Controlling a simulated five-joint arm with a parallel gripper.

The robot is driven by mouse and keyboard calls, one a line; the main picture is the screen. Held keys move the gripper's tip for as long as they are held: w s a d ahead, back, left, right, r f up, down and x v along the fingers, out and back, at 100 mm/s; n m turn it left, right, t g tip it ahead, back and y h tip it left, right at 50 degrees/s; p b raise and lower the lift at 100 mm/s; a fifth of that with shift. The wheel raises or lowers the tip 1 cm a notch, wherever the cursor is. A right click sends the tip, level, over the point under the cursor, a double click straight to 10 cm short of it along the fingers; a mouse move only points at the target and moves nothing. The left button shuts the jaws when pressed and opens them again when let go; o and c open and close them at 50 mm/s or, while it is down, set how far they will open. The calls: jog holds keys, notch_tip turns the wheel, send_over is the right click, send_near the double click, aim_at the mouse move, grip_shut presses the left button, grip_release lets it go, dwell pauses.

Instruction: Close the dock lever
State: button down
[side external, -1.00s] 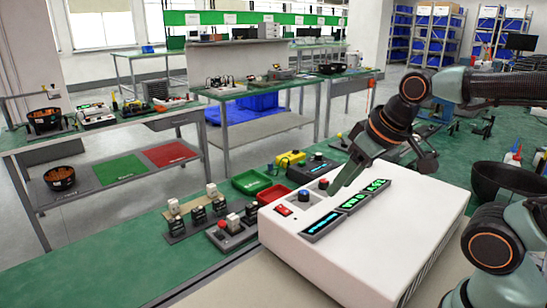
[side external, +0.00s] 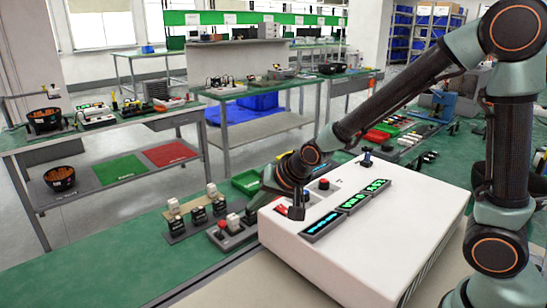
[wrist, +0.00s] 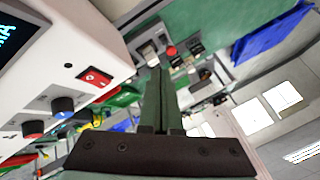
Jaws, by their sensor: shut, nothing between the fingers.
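No part is clearly recognisable as the dock lever. My gripper (side external: 297,214) points down over the box's left end, beside the red rocker switch (side external: 281,210). In the wrist view my gripper (wrist: 155,72) has its fingers together and holds nothing.
A blue knob (wrist: 62,103) shows in the wrist view. A green tray (side external: 246,182) lies behind the box. The green bench at front left is clear.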

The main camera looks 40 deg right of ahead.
jog(key=shift+w+a+f+m, duration=0.3)
jog(key=shift+w+a+f, duration=0.15)
jog(key=shift+f, duration=0.2)
jog(key=shift+f, duration=0.1)
send_near(221, 230)
jog(key=w+f, duration=0.1)
jog(key=w+d+f, duration=0.1)
jog(key=f, duration=0.1)
jog(key=shift+w+d+f, duration=0.1)
jog(key=shift+w+f, duration=0.1)
jog(key=shift+f, duration=0.1)
